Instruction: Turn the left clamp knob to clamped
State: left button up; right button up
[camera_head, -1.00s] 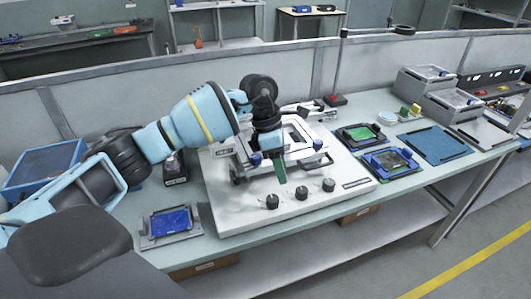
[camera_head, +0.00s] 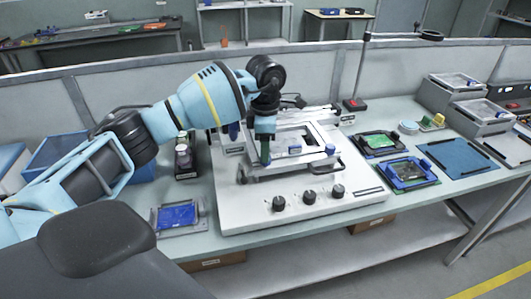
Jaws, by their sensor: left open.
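A white fixture plate (camera_head: 240,203) lies on the bench and carries a metal clamp frame (camera_head: 310,138). A blue knob (camera_head: 330,149) shows at the frame's right front corner. The left clamp knob cannot be made out; my gripper covers the left front corner of the frame. My left gripper (camera_head: 265,156) points down there, open, with a green finger visible. Whether it touches the knob cannot be told. Three black knobs (camera_head: 310,197) stand on the plate's front part. My right gripper is out of view.
A blue board in a grey tray (camera_head: 178,216) lies left of the plate. Framed boards (camera_head: 408,173) and a blue mat (camera_head: 458,158) lie to the right. A lamp post (camera_head: 358,75) stands behind.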

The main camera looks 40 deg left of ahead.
pick_arm(q)
jog(key=shift+f, duration=1.35)
jog(key=shift+c, duration=0.2)
jog(key=c, duration=1)
